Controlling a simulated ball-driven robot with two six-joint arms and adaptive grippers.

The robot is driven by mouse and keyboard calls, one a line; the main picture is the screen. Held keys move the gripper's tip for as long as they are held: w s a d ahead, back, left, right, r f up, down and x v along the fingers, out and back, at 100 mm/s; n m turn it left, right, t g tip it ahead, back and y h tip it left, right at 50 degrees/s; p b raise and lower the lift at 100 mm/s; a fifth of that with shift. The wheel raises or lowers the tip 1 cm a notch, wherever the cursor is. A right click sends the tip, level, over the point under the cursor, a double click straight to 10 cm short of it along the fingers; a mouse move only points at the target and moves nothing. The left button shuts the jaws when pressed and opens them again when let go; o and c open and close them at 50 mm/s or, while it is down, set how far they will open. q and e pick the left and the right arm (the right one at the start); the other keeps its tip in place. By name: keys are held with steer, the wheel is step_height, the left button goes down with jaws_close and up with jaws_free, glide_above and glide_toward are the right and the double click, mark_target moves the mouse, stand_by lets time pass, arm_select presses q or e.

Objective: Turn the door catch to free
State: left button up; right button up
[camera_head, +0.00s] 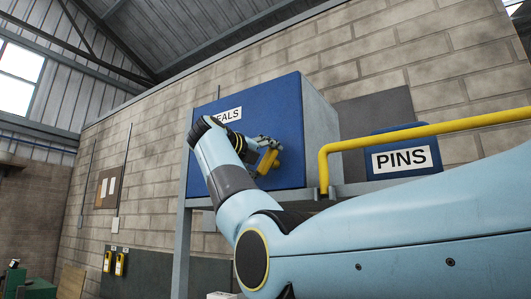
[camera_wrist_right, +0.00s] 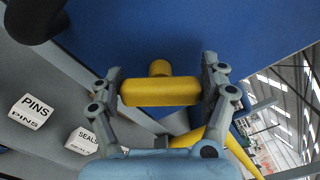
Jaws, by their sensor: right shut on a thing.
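The yellow door catch (camera_head: 267,161) is on the blue door (camera_head: 278,115) of a wall cabinet, near the door's right part. In the right wrist view the catch (camera_wrist_right: 160,91) is a yellow bar on a short round stub, lying crosswise between the fingers. My right gripper (camera_wrist_right: 162,82) is shut on the ends of this bar. In the head view my right gripper (camera_head: 264,146) is at the catch, partly covering it. The door looks closed. My left gripper is not in view.
A yellow rail (camera_head: 420,132) runs right of the cabinet, in front of a blue bin labelled PINS (camera_head: 402,158). My right arm covers the lower right. In the right wrist view, white blocks marked PINS (camera_wrist_right: 31,111) and SEALS (camera_wrist_right: 83,141) are at the left.

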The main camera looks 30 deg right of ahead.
steer(key=n+p, duration=0.2)
steer(key=n, duration=0.2)
steer(key=shift+w+p, duration=0.1)
steer(key=shift+p, duration=0.3)
steer(key=shift+f+n+p, duration=0.15)
steer(key=shift+n+p, duration=0.8)
steer(key=shift+n, duration=0.55)
steer(key=shift+f, duration=0.1)
steer(key=o, duration=1.1)
steer(key=shift+w, duration=0.1)
steer(key=shift+o, duration=0.2)
steer(key=shift+a, duration=0.1)
steer(key=v, duration=1.2)
steer(key=shift+f, duration=0.15)
